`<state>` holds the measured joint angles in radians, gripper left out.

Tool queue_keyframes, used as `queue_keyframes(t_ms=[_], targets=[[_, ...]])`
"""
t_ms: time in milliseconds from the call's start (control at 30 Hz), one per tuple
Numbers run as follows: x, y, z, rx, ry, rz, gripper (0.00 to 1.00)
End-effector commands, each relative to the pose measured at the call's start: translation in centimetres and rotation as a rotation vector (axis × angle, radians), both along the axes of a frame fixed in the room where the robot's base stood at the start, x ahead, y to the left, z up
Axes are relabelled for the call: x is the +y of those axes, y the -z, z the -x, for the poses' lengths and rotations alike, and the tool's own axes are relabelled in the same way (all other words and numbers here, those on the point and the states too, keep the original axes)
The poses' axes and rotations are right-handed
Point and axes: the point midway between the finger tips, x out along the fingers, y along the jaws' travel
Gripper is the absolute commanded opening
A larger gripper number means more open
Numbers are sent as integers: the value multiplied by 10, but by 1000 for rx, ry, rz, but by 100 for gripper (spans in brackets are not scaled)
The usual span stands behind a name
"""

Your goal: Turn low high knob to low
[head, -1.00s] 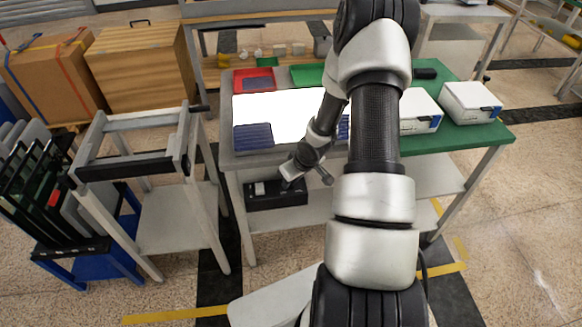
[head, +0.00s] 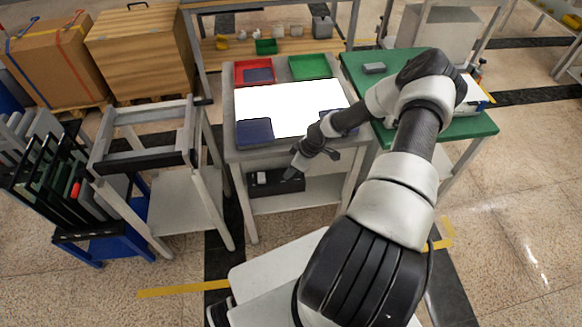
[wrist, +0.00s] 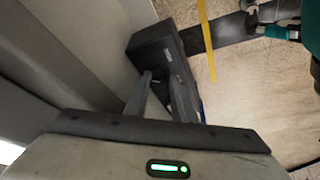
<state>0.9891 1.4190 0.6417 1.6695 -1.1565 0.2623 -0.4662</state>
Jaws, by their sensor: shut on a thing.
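A black control box (head: 264,186) is mounted under the front of the light table and has a pale panel on its left part. In the wrist view the dark box (wrist: 155,48) shows end-on, with small pale markings on its face. My gripper (head: 293,173) is at the right part of the box's front. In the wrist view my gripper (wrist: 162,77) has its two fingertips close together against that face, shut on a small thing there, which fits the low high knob. The knob itself is hidden between the fingers, so its setting cannot be read.
The light table (head: 234,157) has a lit white panel (head: 285,108), dark blue sheets, a red tray (head: 240,76) and a green tray (head: 310,67). A grey cart (head: 162,190) stands left. A green-topped table (head: 485,127) stands right, behind my arm.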

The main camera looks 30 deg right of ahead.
Motion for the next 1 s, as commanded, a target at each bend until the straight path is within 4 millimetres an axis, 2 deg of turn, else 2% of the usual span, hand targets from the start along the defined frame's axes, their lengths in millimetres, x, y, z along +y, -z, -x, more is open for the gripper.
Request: queue_keyframes(t_ms=[333, 367, 400, 767, 1000], targets=[[-1, 1, 1, 3, -1, 2, 1], [-1, 1, 1, 3, -1, 2, 28], [-1, 1, 1, 3, -1, 2, 30], [0, 2, 0, -2, 23, 3, 30], [2, 7, 0, -1, 160, 7, 30]])
